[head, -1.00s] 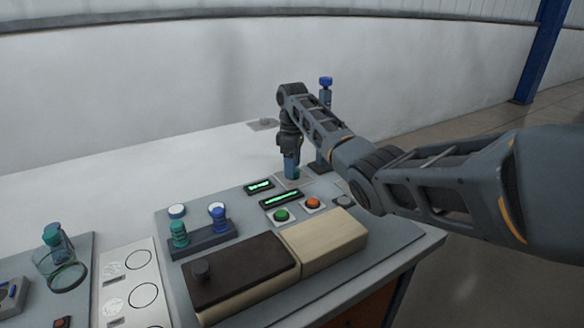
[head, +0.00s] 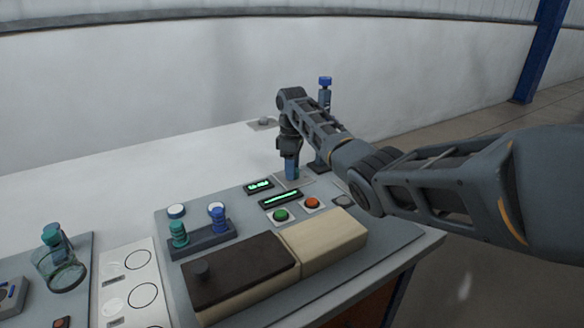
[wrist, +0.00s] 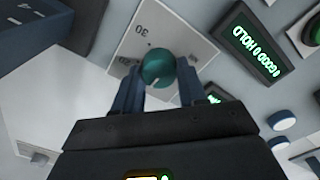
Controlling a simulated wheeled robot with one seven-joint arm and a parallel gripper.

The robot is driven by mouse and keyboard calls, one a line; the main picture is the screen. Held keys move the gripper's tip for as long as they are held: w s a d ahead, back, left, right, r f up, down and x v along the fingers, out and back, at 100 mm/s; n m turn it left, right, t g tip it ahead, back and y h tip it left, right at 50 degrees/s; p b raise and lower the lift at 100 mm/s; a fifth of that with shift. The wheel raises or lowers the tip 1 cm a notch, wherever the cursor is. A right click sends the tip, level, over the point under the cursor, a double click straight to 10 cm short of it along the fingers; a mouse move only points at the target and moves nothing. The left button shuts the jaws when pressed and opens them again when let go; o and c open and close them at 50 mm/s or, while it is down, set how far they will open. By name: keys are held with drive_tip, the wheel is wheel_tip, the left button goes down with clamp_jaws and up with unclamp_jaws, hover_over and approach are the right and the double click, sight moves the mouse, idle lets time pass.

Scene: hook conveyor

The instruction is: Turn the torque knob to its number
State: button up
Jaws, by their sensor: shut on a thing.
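The torque knob is a round teal knob (wrist: 158,70) with a pale pointer mark, in the wrist view. My gripper (wrist: 157,82) is shut on the knob, one finger on each side. In the head view my gripper (head: 291,168) points straight down over the plate at the back of the panel, and its fingers hide the knob.
A lit green display (wrist: 256,42) reading HOLD with digits is beside the plate. A blue-topped post (head: 325,95) stands close behind my gripper. Green (head: 281,215) and orange (head: 312,203) buttons and a dark-and-cream box (head: 325,240) are in front. The white surface at left is clear.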

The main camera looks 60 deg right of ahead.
drive_tip(key=shift+p, duration=0.3)
drive_tip(key=shift+r+m+p, duration=0.15)
drive_tip(key=shift+m+p, duration=0.7)
drive_tip(key=shift+m, duration=0.25)
drive_tip(key=m+p, duration=0.1)
drive_tip(key=m, duration=0.1)
drive_tip(key=shift+m+p, duration=0.3)
drive_tip(key=shift+p, duration=0.1)
drive_tip(key=m+p, duration=0.1)
drive_tip(key=m, duration=0.2)
drive_tip(key=shift+m, duration=0.3)
drive_tip(key=shift+d+m+p, duration=0.1)
drive_tip(key=shift+m+p, duration=0.55)
drive_tip(key=shift+m, duration=1.15)
drive_tip(key=o, duration=1.1)
drive_tip(key=shift+c, duration=0.2)
